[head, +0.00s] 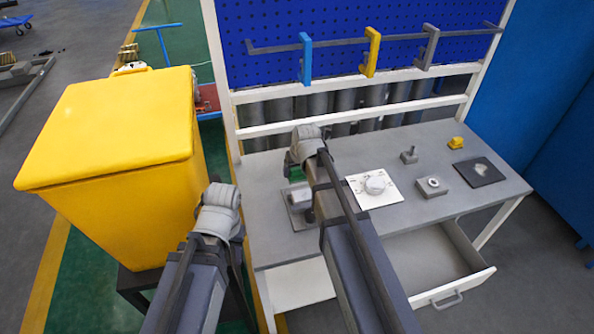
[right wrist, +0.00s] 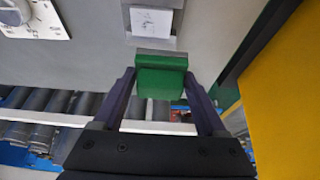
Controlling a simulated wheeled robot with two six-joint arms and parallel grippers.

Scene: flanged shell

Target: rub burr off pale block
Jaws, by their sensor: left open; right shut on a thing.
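My right gripper (right wrist: 160,84) is shut on a green block (right wrist: 160,75) with a grey layer along its far face. In the head view the green block (head: 296,175) shows partly behind my right wrist. The pale block (head: 301,196) sits on a grey plate (head: 298,220) at the left of the bench, partly hidden by my right arm. A burr cannot be made out. My left gripper (head: 222,208) is left of the bench, its fingers not clearly visible.
A white dial panel (head: 373,187), a grey block with a round hole (head: 432,187), a dark mat (head: 478,171) and a yellow piece (head: 456,142) stand on the bench. An open drawer (head: 440,262) juts out in front. A large yellow bin (head: 115,120) stands at the left.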

